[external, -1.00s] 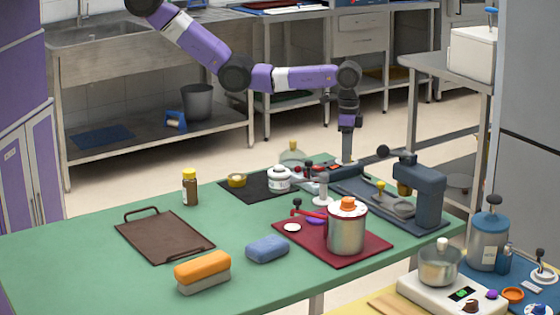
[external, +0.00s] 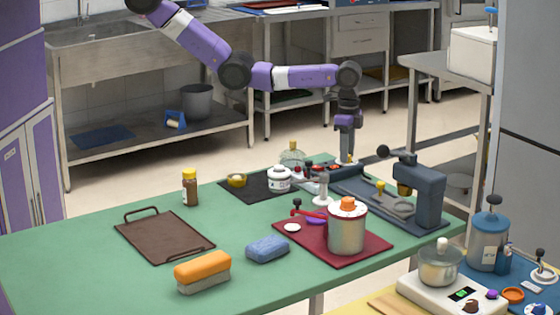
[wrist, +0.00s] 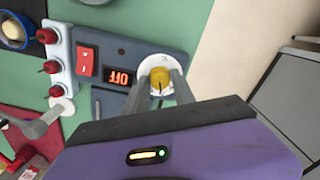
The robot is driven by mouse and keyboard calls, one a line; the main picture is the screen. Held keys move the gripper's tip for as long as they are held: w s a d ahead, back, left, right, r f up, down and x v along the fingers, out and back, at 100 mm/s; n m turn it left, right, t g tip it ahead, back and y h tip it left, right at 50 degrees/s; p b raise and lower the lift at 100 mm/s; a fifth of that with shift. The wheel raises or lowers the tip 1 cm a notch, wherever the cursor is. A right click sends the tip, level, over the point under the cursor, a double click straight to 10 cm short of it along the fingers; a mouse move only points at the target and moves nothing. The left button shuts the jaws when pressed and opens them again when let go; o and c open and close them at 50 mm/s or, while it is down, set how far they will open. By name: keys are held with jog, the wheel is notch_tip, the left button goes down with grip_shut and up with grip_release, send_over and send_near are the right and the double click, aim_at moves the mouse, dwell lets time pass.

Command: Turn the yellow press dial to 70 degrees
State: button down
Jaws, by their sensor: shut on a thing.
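The yellow press dial (wrist: 159,78) sits on a round white plate (wrist: 148,64) at the end of a grey panel, in the wrist view. My gripper (wrist: 158,88) has a finger on each side of the dial and is shut on it. A dark pointer line shows on the dial; its exact angle cannot be read. Beside the dial is a lit display (wrist: 119,77) with orange characters that look like OFF upside down. In the external view my gripper (external: 346,158) points down at the table's far edge, and the dial is mostly hidden there.
A red rocker switch (wrist: 86,59) and several red knobs are beside the display. In the external view, a grey press (external: 428,190) stands right of my gripper and a white jar (external: 279,179) to its left. The green table (external: 80,265) has free room at the front left.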

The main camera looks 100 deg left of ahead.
jog(key=c, duration=1.1)
grip_release()
jog(key=shift+o, duration=0.2)
jog(key=shift+r+b, duration=0.45)
jog(key=shift+r, duration=3.5)
